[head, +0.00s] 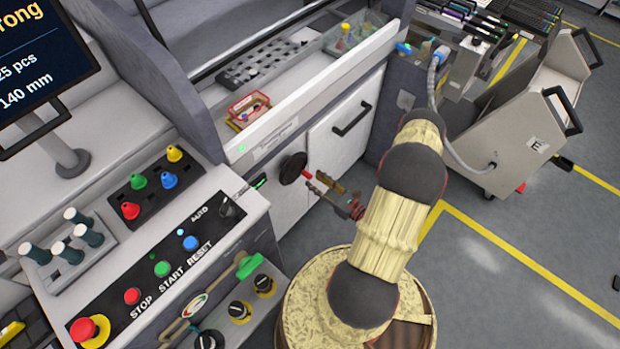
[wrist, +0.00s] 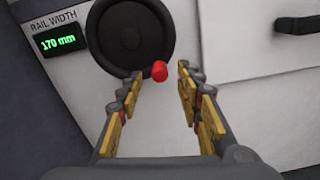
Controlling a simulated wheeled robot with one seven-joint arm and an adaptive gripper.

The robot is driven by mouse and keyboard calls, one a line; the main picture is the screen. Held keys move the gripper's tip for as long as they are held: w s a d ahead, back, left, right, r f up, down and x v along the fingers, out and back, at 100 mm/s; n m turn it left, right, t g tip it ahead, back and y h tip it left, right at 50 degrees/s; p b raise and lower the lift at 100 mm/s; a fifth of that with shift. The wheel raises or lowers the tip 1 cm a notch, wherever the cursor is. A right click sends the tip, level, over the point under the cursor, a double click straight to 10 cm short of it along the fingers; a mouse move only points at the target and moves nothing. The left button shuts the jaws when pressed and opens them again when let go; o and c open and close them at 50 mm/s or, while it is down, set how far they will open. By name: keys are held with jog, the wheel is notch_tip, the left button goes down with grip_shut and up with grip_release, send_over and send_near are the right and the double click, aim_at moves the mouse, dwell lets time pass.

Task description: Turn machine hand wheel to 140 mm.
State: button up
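The black hand wheel (head: 292,168) sits on the white front of the machine, with a red handle knob (head: 307,174) at its right side. In the wrist view the wheel (wrist: 130,32) fills the upper middle, and its red knob (wrist: 160,71) is at the lower right rim. My gripper (head: 327,186) is just right of the wheel. Its fingers (wrist: 160,75) are apart, with the knob between the tips; I see no contact. A green display (wrist: 58,40) labelled RAIL WIDTH reads 170 mm. A dark screen (head: 38,60) shows "140 mm".
A control panel (head: 110,335) with STOP, START and RESET buttons stands at lower left. A cabinet door with a black handle (head: 352,119) is right of the wheel. A trolley (head: 520,120) stands at the right on grey floor with yellow lines.

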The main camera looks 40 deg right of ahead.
aim_at(311, 178)
jog(key=shift+w+a+b, duration=0.1)
jog(key=shift+w+b, duration=0.2)
jog(key=shift+w, duration=1.4)
grip_shut()
